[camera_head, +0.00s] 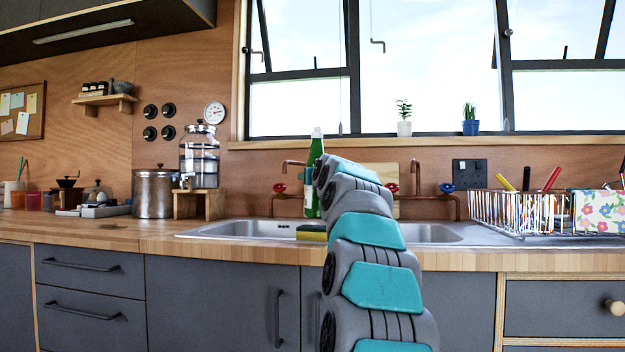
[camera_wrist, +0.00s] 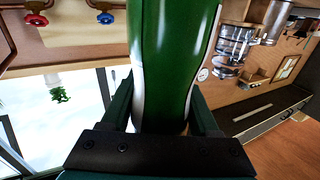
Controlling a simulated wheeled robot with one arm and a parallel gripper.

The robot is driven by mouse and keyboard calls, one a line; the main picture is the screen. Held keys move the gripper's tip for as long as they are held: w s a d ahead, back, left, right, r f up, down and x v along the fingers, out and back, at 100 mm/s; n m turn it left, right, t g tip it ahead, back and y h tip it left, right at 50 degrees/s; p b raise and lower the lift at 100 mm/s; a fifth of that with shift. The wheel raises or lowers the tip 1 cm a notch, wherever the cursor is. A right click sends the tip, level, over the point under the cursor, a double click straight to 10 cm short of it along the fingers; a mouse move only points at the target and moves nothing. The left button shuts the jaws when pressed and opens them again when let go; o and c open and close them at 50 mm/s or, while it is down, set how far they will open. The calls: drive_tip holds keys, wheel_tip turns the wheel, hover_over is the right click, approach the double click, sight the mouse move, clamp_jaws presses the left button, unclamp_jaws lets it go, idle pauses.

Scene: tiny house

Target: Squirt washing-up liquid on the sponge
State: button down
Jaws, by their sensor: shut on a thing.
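A green washing-up liquid bottle (camera_head: 314,172) with a white cap stands nearly upright over the sink area in the head view, partly hidden by my arm. In the wrist view the bottle (camera_wrist: 175,50) fills the middle, between the dark fingers of my gripper (camera_wrist: 163,97), which is shut on it. In the head view my gripper is hidden behind my arm. The sponge (camera_head: 311,233), yellow with a dark green top, lies at the front edge of the sink, just below the bottle in the picture. I cannot tell how far apart they are in depth.
The steel sink (camera_head: 255,229) is set in a wooden counter (camera_head: 120,236). Copper taps with red and blue handles (camera_head: 447,188) stand behind it. A wire dish rack (camera_head: 515,212) is at the right. A pot (camera_head: 153,194) and a glass dispenser (camera_head: 200,160) stand left.

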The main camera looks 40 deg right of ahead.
drive_tip(key=shift+w+a+m+p, duration=0.45)
drive_tip(key=shift+w+a+m, duration=0.2)
drive_tip(key=shift+m, duration=0.25)
drive_tip(key=w+a+r+m+g+h+p, duration=0.1)
drive_tip(key=m+h, duration=0.4)
drive_tip(key=m, duration=0.9)
drive_tip(key=w+a+r+m+g+h+p, duration=0.2)
drive_tip(key=w+a+m+g+h+p, duration=0.2)
drive_tip(key=m, duration=1)
drive_tip(key=shift+w+h, duration=0.4)
drive_tip(key=shift+h, duration=0.8)
drive_tip(key=shift+n, duration=0.3)
